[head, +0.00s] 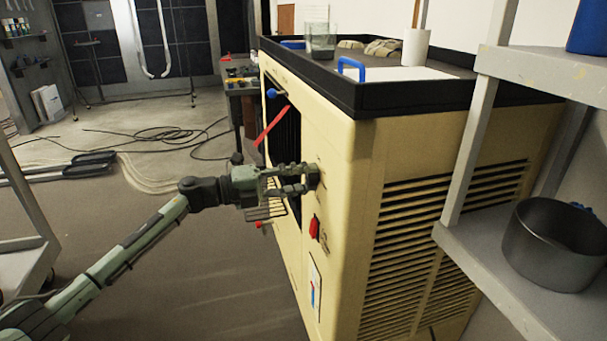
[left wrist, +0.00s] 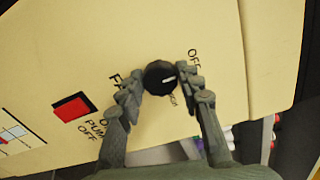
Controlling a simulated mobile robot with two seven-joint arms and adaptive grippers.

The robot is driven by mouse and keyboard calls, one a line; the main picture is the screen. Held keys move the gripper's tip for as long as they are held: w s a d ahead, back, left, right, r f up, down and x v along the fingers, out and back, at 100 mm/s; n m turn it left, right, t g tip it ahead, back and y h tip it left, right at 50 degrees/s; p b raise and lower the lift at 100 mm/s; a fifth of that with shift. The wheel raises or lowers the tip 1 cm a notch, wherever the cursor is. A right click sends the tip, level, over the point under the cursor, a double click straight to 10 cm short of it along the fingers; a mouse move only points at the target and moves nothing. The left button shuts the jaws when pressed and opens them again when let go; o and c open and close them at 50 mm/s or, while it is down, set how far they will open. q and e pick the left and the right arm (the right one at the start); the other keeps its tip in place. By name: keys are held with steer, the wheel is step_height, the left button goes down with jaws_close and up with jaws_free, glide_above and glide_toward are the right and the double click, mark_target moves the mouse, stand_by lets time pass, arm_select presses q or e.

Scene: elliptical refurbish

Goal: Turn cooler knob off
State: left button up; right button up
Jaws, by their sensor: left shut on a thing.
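The cooler (head: 345,150) is a large cream cabinet with side louvres and a black top tray. My left gripper (left wrist: 160,84) is shut on the knob, one finger on each side. In the head view my left gripper (head: 302,180) reaches the cooler's front panel from the left and hides most of the knob. The red pump switch (left wrist: 74,106) sits left of the knob in the wrist view and also shows in the head view (head: 314,227). My right gripper is not seen.
A grey shelf (head: 520,290) with a dark pot (head: 553,245) stands at the right. A glass container (head: 321,40) and a white roll (head: 415,47) stand on the cooler. Cables (head: 165,140) lie on the floor behind. The floor left of the cooler is largely clear.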

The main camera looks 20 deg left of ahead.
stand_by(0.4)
arm_select(q)
steer(key=o, duration=1.2)
steer(key=shift+c, duration=0.2)
steer(key=shift+a, duration=0.1)
steer(key=v, duration=1.2)
